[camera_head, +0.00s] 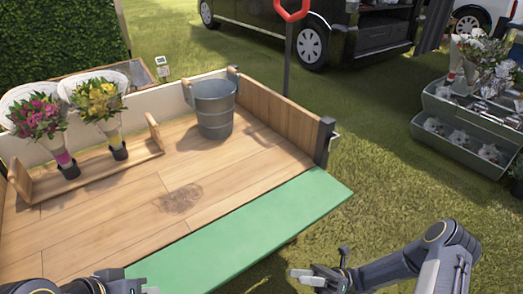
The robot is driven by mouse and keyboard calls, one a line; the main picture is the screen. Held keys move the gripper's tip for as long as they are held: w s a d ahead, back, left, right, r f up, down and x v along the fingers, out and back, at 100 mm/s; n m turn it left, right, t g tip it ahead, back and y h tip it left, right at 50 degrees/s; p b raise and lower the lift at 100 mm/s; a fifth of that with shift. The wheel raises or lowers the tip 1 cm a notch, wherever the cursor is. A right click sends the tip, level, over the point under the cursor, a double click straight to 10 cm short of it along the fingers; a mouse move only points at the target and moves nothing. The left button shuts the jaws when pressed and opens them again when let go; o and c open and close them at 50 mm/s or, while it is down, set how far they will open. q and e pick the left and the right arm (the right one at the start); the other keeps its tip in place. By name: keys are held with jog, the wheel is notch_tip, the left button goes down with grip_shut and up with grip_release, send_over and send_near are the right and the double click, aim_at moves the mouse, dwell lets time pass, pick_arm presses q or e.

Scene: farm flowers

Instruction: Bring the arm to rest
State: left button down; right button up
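My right arm (440,255) comes in from the lower right. Its gripper (306,277) is low in the picture, over the grass just in front of the green board, and nothing shows in it. Its pale fingertips are small and close together, so I cannot tell whether they are open or shut. My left gripper (128,284) shows at the bottom edge, in front of the wooden bed. It is partly cut off, no held thing shows, and its finger state is unclear.
A wooden bed (110,215) with a green board (245,230) along its front edge lies ahead. A metal bucket (213,108) stands at its back right. Pink flowers (38,118) and yellow flowers (99,100) stand in a wooden rack (95,178). A grey shelf (460,125) stands right.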

jog(key=s+d+r+n+t+h, duration=0.55)
jog(key=r+n+h, duration=0.45)
jog(key=n, duration=0.2)
jog(key=s+d+r+n+t+h, duration=0.4)
jog(key=s+r+n+h, duration=0.3)
jog(key=r+n+h, duration=0.35)
notch_tip(320, 180, up, 35)
jog(key=p, duration=3.6)
jog(key=shift+s+n+y, duration=0.15)
jog(key=shift+n+y, duration=0.2)
jog(key=shift+d+g, duration=0.1)
jog(key=shift+g, duration=0.15)
